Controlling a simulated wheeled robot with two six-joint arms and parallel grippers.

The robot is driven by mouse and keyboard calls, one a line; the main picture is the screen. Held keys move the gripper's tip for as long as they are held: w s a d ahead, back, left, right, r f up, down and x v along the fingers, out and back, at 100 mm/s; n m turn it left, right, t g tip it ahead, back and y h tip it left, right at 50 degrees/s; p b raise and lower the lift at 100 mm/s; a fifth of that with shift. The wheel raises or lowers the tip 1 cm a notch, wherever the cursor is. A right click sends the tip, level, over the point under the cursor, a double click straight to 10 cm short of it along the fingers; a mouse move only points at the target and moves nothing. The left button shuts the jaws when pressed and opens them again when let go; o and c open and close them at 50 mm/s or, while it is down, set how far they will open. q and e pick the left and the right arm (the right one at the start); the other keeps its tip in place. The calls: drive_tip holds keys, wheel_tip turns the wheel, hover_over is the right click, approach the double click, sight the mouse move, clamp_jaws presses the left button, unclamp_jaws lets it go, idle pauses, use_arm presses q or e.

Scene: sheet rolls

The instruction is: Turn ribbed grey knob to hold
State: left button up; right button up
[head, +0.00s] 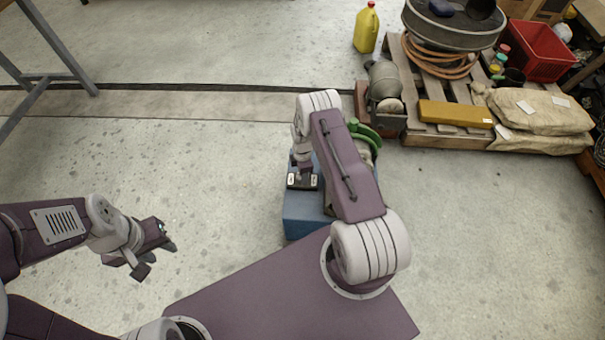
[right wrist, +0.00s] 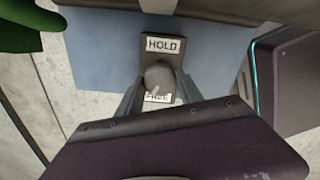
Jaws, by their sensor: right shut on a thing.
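The grey knob (right wrist: 158,74) shows in the right wrist view on a dark plate (right wrist: 176,46), between a HOLD label (right wrist: 163,45) and a partly covered FREE label (right wrist: 160,97). A thin pale mark shows at its lower edge, by the FREE label. My right gripper (right wrist: 158,86) is shut on the knob, one finger at each side. In the head view the dark plate (head: 303,181) lies on a blue block, and my right arm hides the knob. My left gripper (head: 156,259) is open and empty, over bare floor at the left.
The blue block (head: 302,215) stands on the floor beyond my base, with a green curved part (head: 364,131) behind my right arm. A wooden pallet (head: 450,142) with sacks, a hose and a red crate (head: 537,50) is at the upper right.

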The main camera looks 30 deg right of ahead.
drive_tip(key=m, duration=0.4)
drive_tip(key=shift+m, duration=0.3)
drive_tip(key=m, duration=0.3)
drive_tip(key=shift+m, duration=0.4)
drive_tip(key=m, duration=0.4)
drive_tip(key=shift+b, duration=0.3)
drive_tip(key=m, duration=0.8)
drive_tip(key=shift+m, duration=0.3)
drive_tip(key=m, duration=0.3)
drive_tip(key=shift+m, duration=0.4)
drive_tip(key=m, duration=0.5)
drive_tip(key=shift+m, duration=0.7)
